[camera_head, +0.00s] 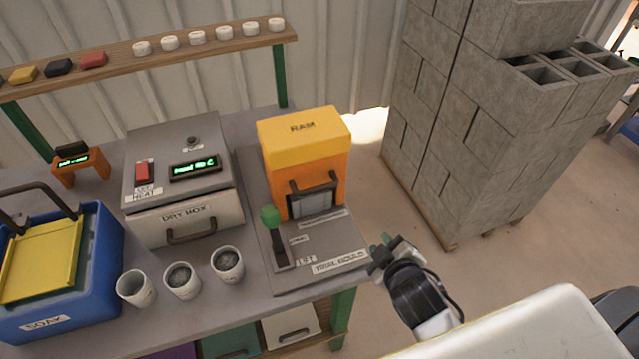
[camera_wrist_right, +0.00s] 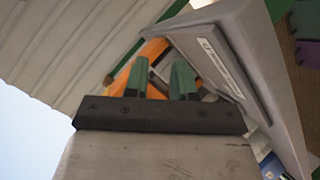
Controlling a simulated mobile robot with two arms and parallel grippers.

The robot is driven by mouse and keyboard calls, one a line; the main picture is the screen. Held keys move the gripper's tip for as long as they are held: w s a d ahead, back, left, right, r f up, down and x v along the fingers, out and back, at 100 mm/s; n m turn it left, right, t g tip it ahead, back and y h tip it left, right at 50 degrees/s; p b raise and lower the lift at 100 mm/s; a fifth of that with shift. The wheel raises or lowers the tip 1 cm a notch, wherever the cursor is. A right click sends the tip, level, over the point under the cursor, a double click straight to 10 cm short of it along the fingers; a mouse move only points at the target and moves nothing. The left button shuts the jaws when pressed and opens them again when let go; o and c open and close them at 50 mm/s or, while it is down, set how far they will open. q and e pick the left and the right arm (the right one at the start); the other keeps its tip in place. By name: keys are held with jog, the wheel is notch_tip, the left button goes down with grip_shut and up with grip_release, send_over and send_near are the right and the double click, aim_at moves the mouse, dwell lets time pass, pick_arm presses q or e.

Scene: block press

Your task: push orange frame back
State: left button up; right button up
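The orange frame (camera_head: 275,178) stands upright at the back of the grey press base, under a yellow block (camera_head: 303,134) marked RAM. A dark handle (camera_head: 314,182) crosses its front above a grey panel. My right gripper (camera_head: 379,253) is off the right front corner of the press base, apart from the frame and empty. In the right wrist view its green fingers (camera_wrist_right: 162,76) stand apart, with part of the orange frame (camera_wrist_right: 121,80) beyond them. My left gripper is not in view.
A lever with a green knob (camera_head: 270,217) rises at the base's left. The dry box (camera_head: 180,180), several cups (camera_head: 182,280) and a blue bin (camera_head: 75,300) stand further left. Grey concrete blocks (camera_head: 455,110) are stacked at right. Floor between stack and bench is clear.

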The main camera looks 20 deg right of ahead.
jog(key=w+r+n+t+y, duration=0.2)
jog(key=w+r+n+t, duration=0.1)
jog(key=w+n+t, duration=0.15)
jog(key=n+t+y, duration=0.2)
jog(key=n+y, duration=0.6)
jog(key=n, duration=0.4)
send_near(320, 186)
jog(key=p+x, duration=0.1)
jog(key=x, duration=0.2)
jog(key=p+x, duration=0.1)
jog(key=x, duration=0.2)
jog(key=p+x, duration=0.1)
jog(key=x, duration=0.2)
jog(key=shift+w+f, duration=0.15)
jog(key=shift+f, duration=0.1)
jog(key=shift+w+a, duration=0.2)
jog(key=shift+w, duration=0.2)
grip_shut()
